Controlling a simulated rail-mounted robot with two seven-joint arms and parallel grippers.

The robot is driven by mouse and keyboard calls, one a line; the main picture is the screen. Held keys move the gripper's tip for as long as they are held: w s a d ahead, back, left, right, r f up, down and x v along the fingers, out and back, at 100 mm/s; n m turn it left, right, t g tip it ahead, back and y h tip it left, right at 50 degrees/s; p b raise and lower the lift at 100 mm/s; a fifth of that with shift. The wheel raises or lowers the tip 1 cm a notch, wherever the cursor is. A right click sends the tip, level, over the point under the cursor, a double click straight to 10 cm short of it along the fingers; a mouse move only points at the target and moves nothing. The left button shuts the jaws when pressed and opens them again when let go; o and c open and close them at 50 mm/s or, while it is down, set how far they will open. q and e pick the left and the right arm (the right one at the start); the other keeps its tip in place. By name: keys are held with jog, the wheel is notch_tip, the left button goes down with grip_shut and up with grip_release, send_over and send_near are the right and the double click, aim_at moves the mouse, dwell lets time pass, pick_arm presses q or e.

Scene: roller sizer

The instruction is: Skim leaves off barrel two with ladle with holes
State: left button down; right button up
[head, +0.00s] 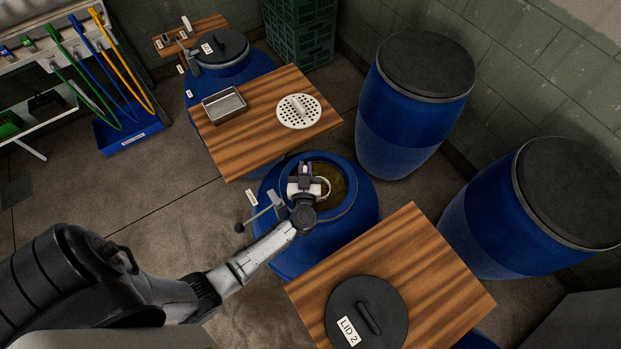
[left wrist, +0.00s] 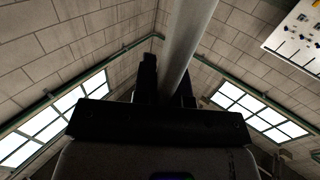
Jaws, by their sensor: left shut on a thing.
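My left gripper (head: 304,186) is over the mouth of the open blue barrel (head: 352,226) in the middle of the head view. In the left wrist view its fingers (left wrist: 168,88) are shut on a pale round rod, the ladle handle (left wrist: 190,45). A pale ring (head: 326,188) beside the gripper in the head view may be part of the ladle; its holes do not show. Dark yellow-brown liquid (head: 338,176) shows inside the barrel. I cannot make out separate leaves. The black lid marked LID 2 (head: 384,306) lies on the front wooden board. My right gripper is out of view.
A wooden board (head: 240,150) behind the barrel bears a metal tray (head: 223,105) and a white perforated disc (head: 299,111). Closed blue barrels (head: 405,125) stand at the right. A lever (head: 262,212) sticks out left of the open barrel.

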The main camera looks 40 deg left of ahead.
pick_arm(q)
jog(key=shift+p+x, duration=0.3)
jog(key=shift+x, duration=1.6)
jog(key=shift+a+r, duration=0.1)
jog(key=shift+s, duration=0.1)
jog(key=shift+p+v, duration=0.95)
jog(key=shift+v, duration=0.65)
jog(key=shift+s+d, duration=0.2)
jog(key=shift+d, duration=0.1)
jog(key=shift+d+r, duration=0.1)
jog(key=shift+p, duration=0.3)
